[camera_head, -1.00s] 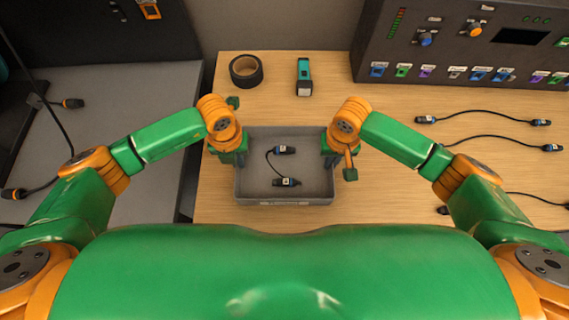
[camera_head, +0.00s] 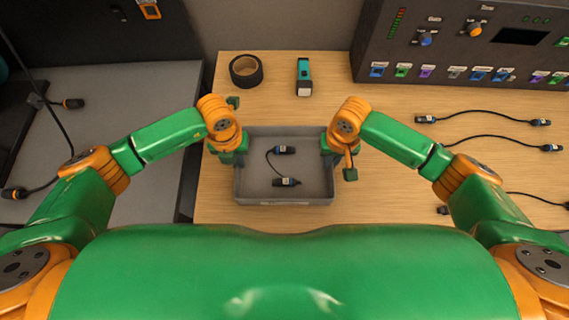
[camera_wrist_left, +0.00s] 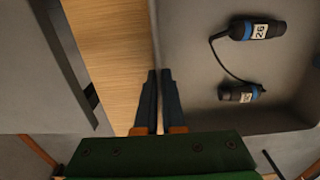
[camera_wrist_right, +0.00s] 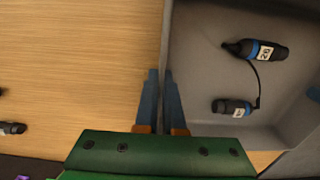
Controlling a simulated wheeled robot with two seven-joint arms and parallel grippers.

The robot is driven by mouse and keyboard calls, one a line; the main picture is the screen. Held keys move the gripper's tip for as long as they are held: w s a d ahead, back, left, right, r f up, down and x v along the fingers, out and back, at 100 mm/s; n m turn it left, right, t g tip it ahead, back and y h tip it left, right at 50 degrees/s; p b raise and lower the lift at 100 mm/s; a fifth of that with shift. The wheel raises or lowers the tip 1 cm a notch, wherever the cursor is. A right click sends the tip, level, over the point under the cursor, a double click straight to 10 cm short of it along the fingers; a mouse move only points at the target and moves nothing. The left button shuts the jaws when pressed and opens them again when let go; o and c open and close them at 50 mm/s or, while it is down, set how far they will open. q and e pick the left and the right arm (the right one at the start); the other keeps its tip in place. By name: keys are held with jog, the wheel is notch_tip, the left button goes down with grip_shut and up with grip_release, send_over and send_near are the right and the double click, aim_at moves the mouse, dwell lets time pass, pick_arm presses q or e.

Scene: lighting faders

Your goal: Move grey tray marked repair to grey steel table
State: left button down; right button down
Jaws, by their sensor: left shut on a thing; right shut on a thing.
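The grey tray (camera_head: 256,178) is at the wooden table's front edge in the head view, with a cable with two black-and-blue plugs (camera_head: 286,182) inside. Its front label is too small to read. My left gripper (camera_head: 240,160) is shut on the tray's left wall; the left wrist view shows its fingers (camera_wrist_left: 159,100) on either side of that wall. My right gripper (camera_head: 328,160) is shut on the right wall, with its fingers (camera_wrist_right: 162,100) across it in the right wrist view. Whether the tray touches the wood, I cannot tell. The grey steel table (camera_head: 150,100) lies to the left.
The wooden table (camera_head: 390,200) carries black tape (camera_head: 246,70), a teal flashlight (camera_head: 304,77), several cables (camera_head: 485,117) and a control console (camera_head: 450,50). A gap (camera_head: 190,170) separates the two tables. The grey table's middle is clear; cable ends (camera_head: 72,103) lie at its left.

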pick_arm(q)
jog(key=shift+r, duration=0.1)
dwell(0.6)
